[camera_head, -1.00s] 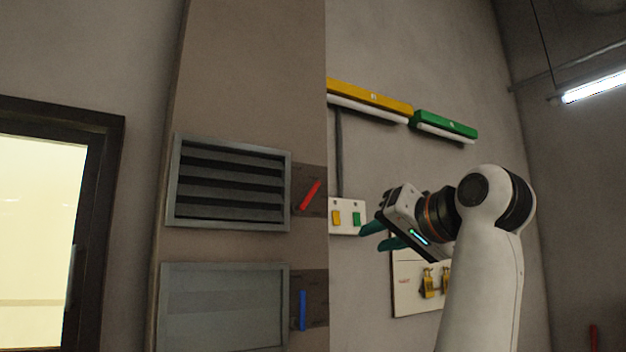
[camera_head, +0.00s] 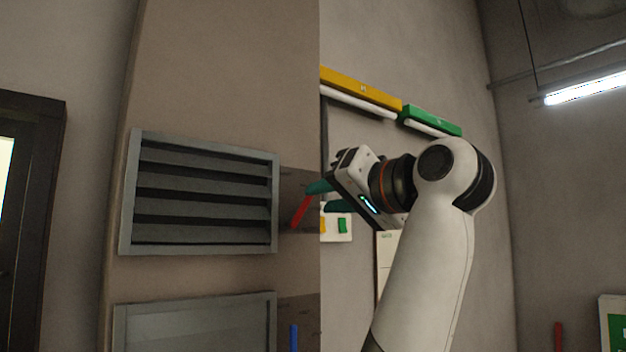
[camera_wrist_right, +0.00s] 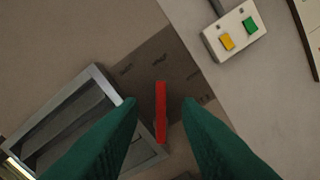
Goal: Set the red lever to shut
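The red lever (camera_head: 299,212) sits on a dark plate (camera_head: 290,182) beside the upper louvre (camera_head: 128,200), whose slats stand open with dark gaps. The lever is tilted, its upper end leaning right in the head view. My right gripper (camera_head: 321,197) is open, its teal fingers pointing left at the lever's upper end. In the right wrist view the lever (camera_wrist_right: 161,118) shows between the two spread fingers (camera_wrist_right: 159,104), with a gap on each side. I cannot tell how far the fingertips are from it in depth. My left gripper is not in view.
A blue lever (camera_head: 294,337) stands below, beside a lower panel (camera_head: 195,308) with closed-looking slats. A switch plate (camera_head: 335,236) with yellow and green switches is on the right wall, partly behind my gripper. A yellow bar (camera_head: 360,91) and green bar (camera_head: 432,121) hang above.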

